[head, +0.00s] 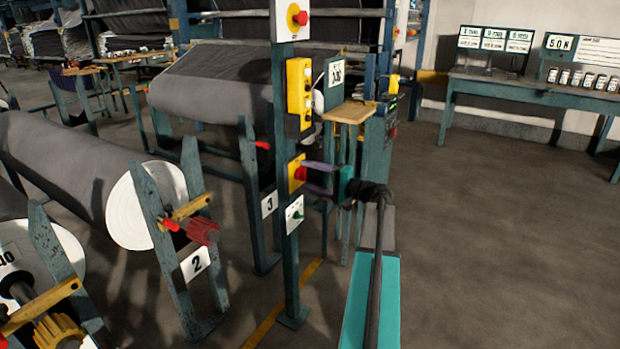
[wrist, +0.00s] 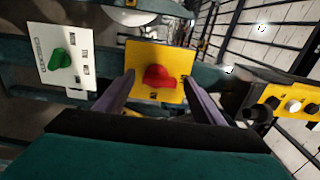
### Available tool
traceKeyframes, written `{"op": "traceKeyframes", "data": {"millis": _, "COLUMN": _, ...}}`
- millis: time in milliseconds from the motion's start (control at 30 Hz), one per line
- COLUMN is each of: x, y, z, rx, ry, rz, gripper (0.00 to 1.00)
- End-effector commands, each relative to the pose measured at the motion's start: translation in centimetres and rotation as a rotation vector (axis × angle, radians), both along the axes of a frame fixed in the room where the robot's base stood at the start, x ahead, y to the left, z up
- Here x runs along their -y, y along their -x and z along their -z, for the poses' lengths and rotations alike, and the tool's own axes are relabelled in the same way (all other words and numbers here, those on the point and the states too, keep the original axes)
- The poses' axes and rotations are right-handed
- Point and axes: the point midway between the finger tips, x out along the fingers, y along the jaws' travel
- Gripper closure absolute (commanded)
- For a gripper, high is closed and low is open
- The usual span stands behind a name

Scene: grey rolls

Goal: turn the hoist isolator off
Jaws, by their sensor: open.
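A yellow plate with a red rotary knob, which looks like the hoist isolator (head: 298,174), is fixed to a teal post. The red knob (wrist: 160,77) sits near the middle of the wrist view, its handle lying roughly across that picture. No lettering naming it is readable. My gripper (head: 308,176) is open at the right of the plate, facing it. In the wrist view its two purple fingers (wrist: 157,82) stand either side of the knob. I cannot tell whether they touch it. Nothing is held.
A white plate with a green knob (head: 294,214) is below on the same post (head: 285,262). A yellow push-button box (head: 299,94) and a red emergency button (head: 299,17) are above. Grey rolls on stands (head: 70,165) fill the left. The floor at right (head: 490,240) is clear.

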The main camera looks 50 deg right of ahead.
Motion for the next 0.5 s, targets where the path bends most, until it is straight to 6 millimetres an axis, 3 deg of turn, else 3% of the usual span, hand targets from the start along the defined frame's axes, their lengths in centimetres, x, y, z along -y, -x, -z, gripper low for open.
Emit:
{"op": "traceKeyframes", "data": {"millis": 267, "x": 0.4, "y": 1.5, "z": -0.1, "rx": 0.001, "ry": 0.000, "rz": 0.001, "gripper": 0.38}}
{"op": "traceKeyframes", "data": {"millis": 500, "x": 1.2, "y": 4.9, "z": -0.1, "rx": 0.000, "ry": 0.000, "rz": 0.003, "gripper": 0.38}}
